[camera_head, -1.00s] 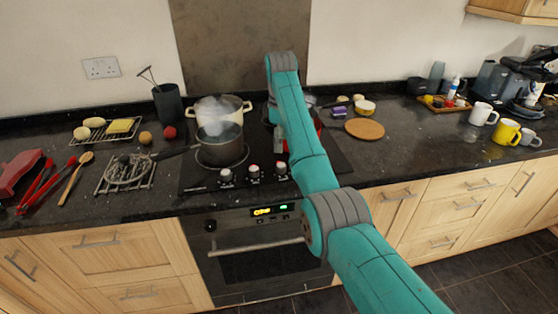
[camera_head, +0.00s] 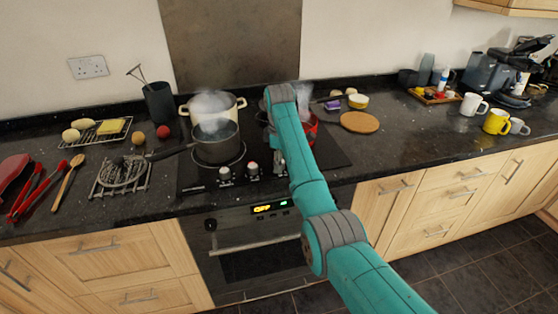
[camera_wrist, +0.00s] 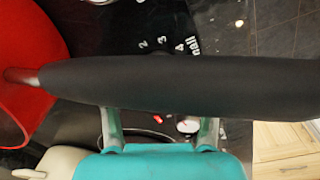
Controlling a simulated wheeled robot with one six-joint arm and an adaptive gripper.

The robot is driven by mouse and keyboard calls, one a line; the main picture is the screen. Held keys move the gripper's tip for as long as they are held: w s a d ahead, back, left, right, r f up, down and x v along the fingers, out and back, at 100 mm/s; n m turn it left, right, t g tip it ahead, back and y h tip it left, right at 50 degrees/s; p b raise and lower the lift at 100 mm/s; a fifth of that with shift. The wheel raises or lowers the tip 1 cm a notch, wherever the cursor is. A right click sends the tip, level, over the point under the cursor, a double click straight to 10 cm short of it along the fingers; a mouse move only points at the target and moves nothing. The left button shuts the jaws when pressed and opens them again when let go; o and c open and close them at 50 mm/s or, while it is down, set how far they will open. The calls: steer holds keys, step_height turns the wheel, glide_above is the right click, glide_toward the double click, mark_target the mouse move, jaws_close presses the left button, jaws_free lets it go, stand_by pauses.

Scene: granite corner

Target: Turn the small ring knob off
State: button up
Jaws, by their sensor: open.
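In the wrist view, printing that seems to read "small" (camera_wrist: 193,46) and the numbers 2, 3 and 4 show beyond a thick black pan handle (camera_wrist: 190,83). A pale round part with a red mark (camera_wrist: 187,126) shows between my fingers, partly covered; I cannot tell which knob it is.
A red pan (camera_wrist: 25,90) is at the left of the wrist view. In the head view a steaming dark pot (camera_head: 216,145) and a cream pot (camera_head: 232,106) stand on the hob (camera_head: 335,152). The oven display (camera_head: 270,208) glows below. A round board (camera_head: 359,122) lies right.

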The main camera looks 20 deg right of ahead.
steer(key=c, duration=1.2)
steer(key=shift+o, duration=0.2)
steer(key=shift+n, duration=0.3)
steer(key=n, duration=0.5)
steer(key=shift+n, duration=0.3)
steer(key=n, duration=0.5)
steer(key=shift+d+y, duration=0.1)
steer(key=shift+y, duration=0.2)
steer(key=shift+n, duration=0.3)
steer(key=o, duration=1.2)
steer(key=shift+c, duration=0.2)
